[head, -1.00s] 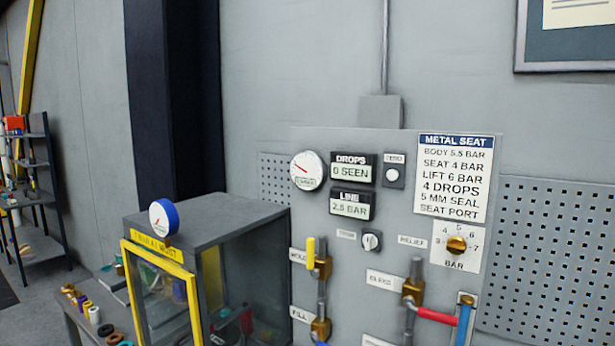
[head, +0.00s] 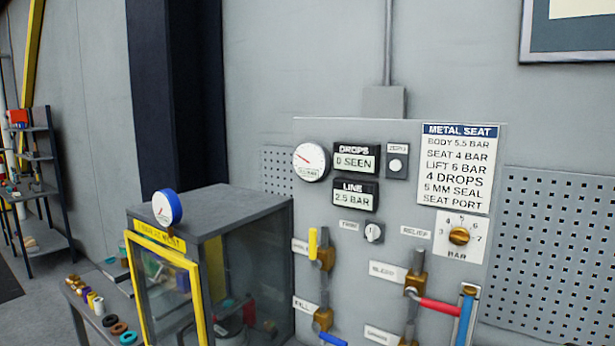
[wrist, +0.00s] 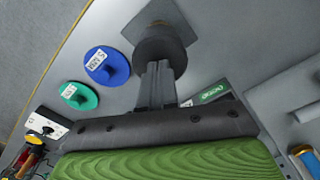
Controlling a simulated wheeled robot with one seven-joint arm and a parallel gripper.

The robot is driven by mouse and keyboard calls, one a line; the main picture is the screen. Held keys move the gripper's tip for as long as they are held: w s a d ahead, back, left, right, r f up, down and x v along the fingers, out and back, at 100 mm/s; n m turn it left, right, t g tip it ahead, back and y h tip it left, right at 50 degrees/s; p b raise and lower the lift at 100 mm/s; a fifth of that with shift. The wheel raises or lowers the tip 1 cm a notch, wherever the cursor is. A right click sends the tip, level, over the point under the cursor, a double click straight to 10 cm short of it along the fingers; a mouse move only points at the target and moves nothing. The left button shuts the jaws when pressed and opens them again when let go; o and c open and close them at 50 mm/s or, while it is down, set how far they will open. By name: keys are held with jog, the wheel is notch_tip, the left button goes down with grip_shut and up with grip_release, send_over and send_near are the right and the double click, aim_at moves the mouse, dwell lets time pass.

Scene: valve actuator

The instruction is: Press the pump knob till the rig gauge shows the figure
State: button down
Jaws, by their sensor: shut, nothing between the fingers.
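In the wrist view my gripper (wrist: 158,72) is shut and empty. Its fingertips point at a dark round knob (wrist: 160,45) on a square grey plate and overlap its near edge; I cannot tell if they touch. A small green label (wrist: 214,93) beside the fingers is too blurred to read surely. In the head view the rig gauge (head: 311,162) is a round white dial with a red needle pointing up and left. The LINE display (head: 352,197) reads 2.5 BAR and the DROPS display (head: 355,160) reads 0 SEEN. My gripper is outside the head view.
The METAL SEAT card (head: 457,166) lists body 5.5, seat 4 and lift 6 bar. A relief dial (head: 459,236) and yellow-handled valve (head: 313,244) are on the panel. A glass-fronted cabinet (head: 240,210) stands left. Blue (wrist: 106,65) and green (wrist: 79,96) discs lie near the knob.

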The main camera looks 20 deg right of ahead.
jog(key=shift+f+b, duration=2.35)
jog(key=shift+f, duration=0.55)
jog(key=shift+r+p, duration=2.6)
jog(key=shift+r, duration=0.8)
notch_tip(320, 180, up, 5)
jog(key=p, duration=0.4)
jog(key=shift+r, duration=0.15)
jog(key=shift+w+a, duration=0.1)
